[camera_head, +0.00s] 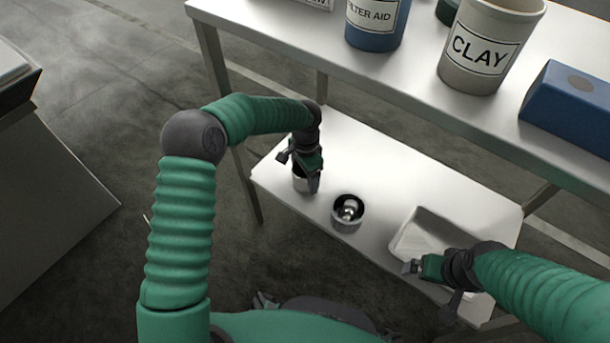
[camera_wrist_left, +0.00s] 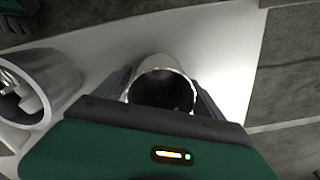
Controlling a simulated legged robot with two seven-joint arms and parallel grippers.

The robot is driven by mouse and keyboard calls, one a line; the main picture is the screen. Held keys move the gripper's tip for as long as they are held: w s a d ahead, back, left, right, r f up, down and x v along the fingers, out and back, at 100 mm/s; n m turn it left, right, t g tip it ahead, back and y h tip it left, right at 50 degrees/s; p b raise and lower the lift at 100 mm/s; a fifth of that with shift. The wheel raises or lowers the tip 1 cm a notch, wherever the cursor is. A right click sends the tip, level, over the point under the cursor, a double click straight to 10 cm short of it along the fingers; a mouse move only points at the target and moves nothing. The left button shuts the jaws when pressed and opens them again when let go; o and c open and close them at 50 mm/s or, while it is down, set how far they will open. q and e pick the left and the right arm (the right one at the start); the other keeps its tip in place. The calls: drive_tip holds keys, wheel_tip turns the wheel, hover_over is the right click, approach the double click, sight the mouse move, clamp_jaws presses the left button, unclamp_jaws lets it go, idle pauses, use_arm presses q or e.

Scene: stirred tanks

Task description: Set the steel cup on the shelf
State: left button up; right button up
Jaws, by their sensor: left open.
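The steel cup (camera_head: 300,184) is a small shiny cylinder standing upright on the low white shelf, partly hidden by my left gripper (camera_head: 308,172). In the left wrist view the cup (camera_wrist_left: 162,72) shows its round rim and dark, empty-looking inside. My left gripper (camera_wrist_left: 163,92) is open there, with one finger on either side of the cup. I cannot tell whether the fingers touch it. My right gripper (camera_head: 412,268) is over the near side of the white tray, and its jaws are too small to read.
A wider metal pot (camera_head: 348,222) with shiny pieces inside stands just right of the cup, also in the wrist view (camera_wrist_left: 60,75). A white tray (camera_head: 402,240) lies farther right. Above is a table (camera_head: 300,47) with a CLAY bucket (camera_head: 475,82), blue FILTER AID tub (camera_head: 372,38) and blue block (camera_head: 565,120).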

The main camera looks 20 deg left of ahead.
use_arm(q)
wheel_tip(320, 180, up, 8)
drive_tip(key=p, duration=0.5)
drive_tip(key=s+a+r+n+t, duration=0.1)
drive_tip(key=s+n, duration=0.3)
drive_tip(key=s, duration=0.7)
drive_tip(key=s+a+r+n+t, duration=0.1)
drive_tip(key=s+r+n, duration=0.3)
drive_tip(key=s, duration=0.8)
drive_tip(key=shift+a+t, duration=0.3)
drive_tip(key=shift+a, duration=0.4)
